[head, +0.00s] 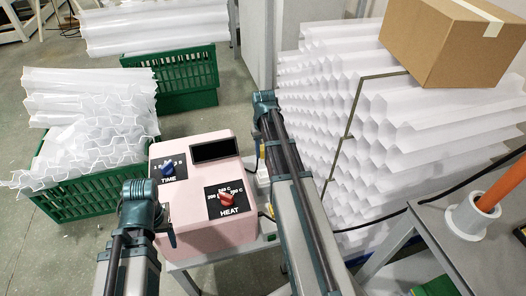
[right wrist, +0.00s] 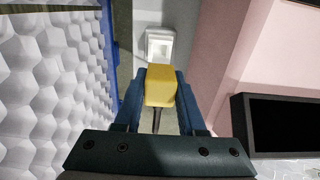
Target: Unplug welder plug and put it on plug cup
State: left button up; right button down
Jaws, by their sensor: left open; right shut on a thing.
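A yellow plug (right wrist: 161,88) with a dark cable is gripped between the fingers of my right gripper (right wrist: 161,72) in the right wrist view. A white socket (right wrist: 160,45) shows just beyond the plug; I cannot tell whether they touch. In the head view my right wrist is beside the pink welder (head: 205,228), and its fingers and the plug are hidden. The welder has TIME (head: 167,168) and HEAT (head: 226,199) knobs. My left gripper (head: 167,225) is open and empty at the welder's left front. A white cup (head: 472,217) on the right-hand table has an orange rod standing in it.
Stacked white corrugated sheets (head: 345,130) stand right of the welder, with a cardboard box (head: 455,42) on top. Green crates (head: 75,203) with white sheets are on the left and at the back (head: 170,80). A black cable (head: 385,215) runs toward the grey right-hand table (head: 440,228).

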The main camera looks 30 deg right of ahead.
jog(key=shift+f+b, duration=2.65)
jog(key=shift+f, duration=0.1)
jog(key=shift+f+b, duration=1.6)
jog(key=shift+s+f+b, duration=0.25)
jog(key=shift+f+b, duration=0.25)
jog(key=shift+b, duration=0.3)
jog(key=shift+r+p, duration=0.25)
jog(key=shift+p, duration=0.15)
jog(key=shift+w+r+p, duration=0.15)
jog(key=shift+r+p, duration=0.2)
jog(key=shift+p, duration=0.15)
jog(key=shift+r+p, duration=0.7)
jog(key=shift+p, duration=0.05)
jog(key=shift+w, duration=0.1)
jog(key=shift+f+b, duration=0.9)
jog(key=shift+b, duration=0.05)
